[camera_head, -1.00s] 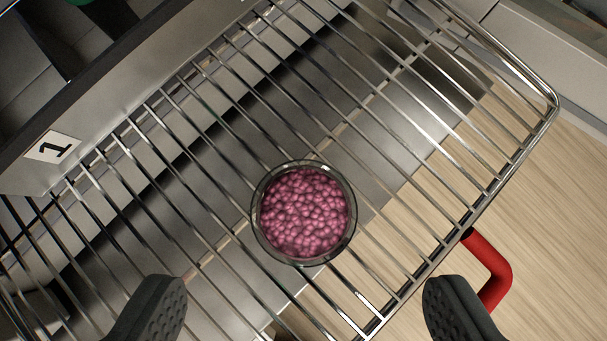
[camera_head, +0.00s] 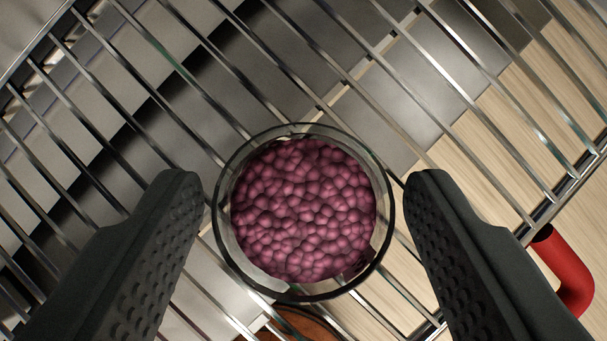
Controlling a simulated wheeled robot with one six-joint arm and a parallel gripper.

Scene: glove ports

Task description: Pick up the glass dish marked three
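A round glass dish (camera_head: 303,212) filled with pink-purple bead-like pieces sits on a wire rack. No number shows on the dish from this angle. My gripper (camera_head: 304,195) is open, with one dark ridged finger on each side of the dish. The left finger is very close to the glass and a small gap shows at the right finger. I cannot tell whether either finger touches the glass.
The metal wire rack (camera_head: 170,55) spans the view, with a grey metal surface and light wood below it. A red handle (camera_head: 565,268) is at the lower right beside the rack's edge. Part of a brown round thing (camera_head: 300,325) shows below the dish at the bottom edge.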

